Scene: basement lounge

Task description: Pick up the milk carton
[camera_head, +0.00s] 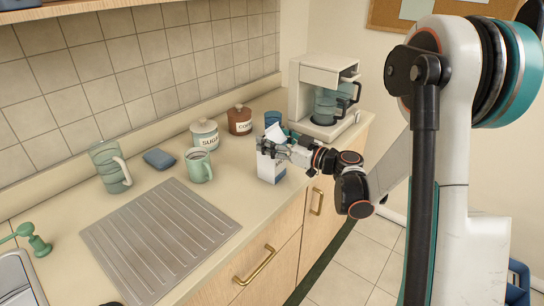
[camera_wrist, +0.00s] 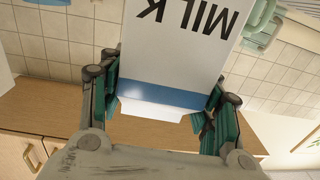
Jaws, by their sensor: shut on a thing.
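The milk carton is a white box with a blue band and black "MILK" lettering. In the head view the carton (camera_head: 270,171) is upright by the counter's front edge, partly hidden by my gripper (camera_head: 273,149). In the wrist view the carton (camera_wrist: 178,60) fills the upper middle, its lettering upside down. My gripper (camera_wrist: 163,92) is shut on it, with one teal-padded finger on each side. I cannot tell whether its base touches the counter.
A coffee maker (camera_head: 318,78) stands behind the carton, with a blue cup (camera_head: 272,118) nearby. The drainboard (camera_head: 160,240) is clear.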

